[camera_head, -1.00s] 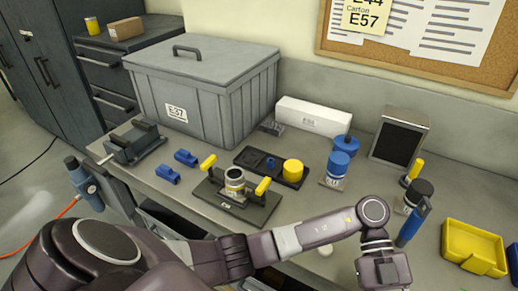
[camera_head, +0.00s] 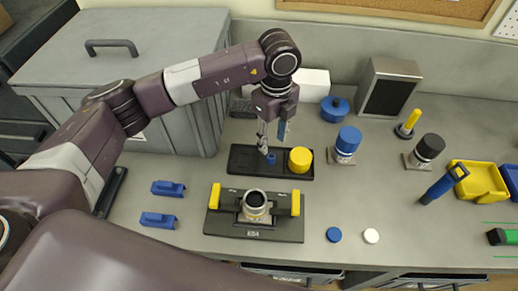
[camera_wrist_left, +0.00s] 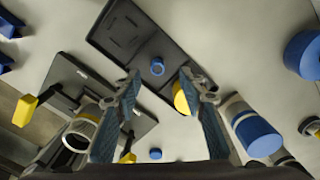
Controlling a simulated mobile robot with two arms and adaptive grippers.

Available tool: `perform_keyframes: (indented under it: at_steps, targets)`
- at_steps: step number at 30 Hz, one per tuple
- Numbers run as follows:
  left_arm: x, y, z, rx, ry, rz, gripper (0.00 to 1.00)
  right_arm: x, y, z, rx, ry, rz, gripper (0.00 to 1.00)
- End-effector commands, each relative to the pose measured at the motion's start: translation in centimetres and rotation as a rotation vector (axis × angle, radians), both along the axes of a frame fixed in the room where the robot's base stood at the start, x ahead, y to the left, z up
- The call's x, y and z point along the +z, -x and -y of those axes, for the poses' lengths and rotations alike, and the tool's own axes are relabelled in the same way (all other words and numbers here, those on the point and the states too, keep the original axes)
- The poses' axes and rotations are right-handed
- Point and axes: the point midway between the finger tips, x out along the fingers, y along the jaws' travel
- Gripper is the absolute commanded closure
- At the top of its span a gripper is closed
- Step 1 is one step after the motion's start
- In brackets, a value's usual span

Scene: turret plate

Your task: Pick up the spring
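A small blue ring-shaped piece (camera_head: 271,158) stands in the black tray (camera_head: 240,172); it may be the spring, but coils are too small to make out. It also shows in the wrist view as a blue ring (camera_wrist_left: 157,67). My left gripper (camera_head: 272,142) points down just above the tray, close to this piece. In the wrist view the left fingers (camera_wrist_left: 160,78) are spread apart with nothing held, and the blue ring shows between their tips. A yellow cylinder (camera_head: 300,160) stands at the tray's right end. My right gripper is not in view.
A black fixture (camera_head: 255,232) with yellow handles sits in front of the tray. Blue blocks (camera_head: 168,188) lie left, a blue-capped cylinder (camera_head: 346,144) stands right, and a grey bin (camera_head: 120,70) is behind left. Blue (camera_head: 334,234) and white discs (camera_head: 371,236) lie front right.

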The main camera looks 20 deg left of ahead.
Motion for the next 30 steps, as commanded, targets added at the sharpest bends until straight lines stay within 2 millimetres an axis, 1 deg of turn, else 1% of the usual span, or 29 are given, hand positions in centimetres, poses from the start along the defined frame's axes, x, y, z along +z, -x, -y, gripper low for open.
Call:
perform_keyframes:
  at_steps: [3,7,13,15,18,21,26,30]
  targets:
    - [-1.2,0.1,0.0,0.0,-0.001,-0.005,0.62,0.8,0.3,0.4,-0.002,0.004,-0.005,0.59]
    - [-2.4,0.3,-0.1,0.0,0.0,-0.006,0.62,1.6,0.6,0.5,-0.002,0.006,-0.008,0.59]
    - [-4.8,0.6,-0.3,-0.001,0.0,-0.007,0.62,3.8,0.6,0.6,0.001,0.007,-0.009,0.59]
    - [-5.9,0.5,-0.3,0.0,0.001,-0.006,0.62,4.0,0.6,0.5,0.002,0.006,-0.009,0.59]
    - [-6.9,0.5,-0.3,-0.001,0.001,-0.006,0.62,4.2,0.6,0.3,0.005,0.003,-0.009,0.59]
    - [-7.3,0.5,-0.2,-0.002,0.001,-0.003,0.62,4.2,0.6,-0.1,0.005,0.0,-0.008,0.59]
    - [-7.3,0.4,-0.3,-0.002,0.001,-0.003,0.62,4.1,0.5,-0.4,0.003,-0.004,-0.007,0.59]
    - [-7.3,0.4,-0.3,-0.002,0.001,-0.003,0.78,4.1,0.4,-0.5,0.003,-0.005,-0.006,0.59]
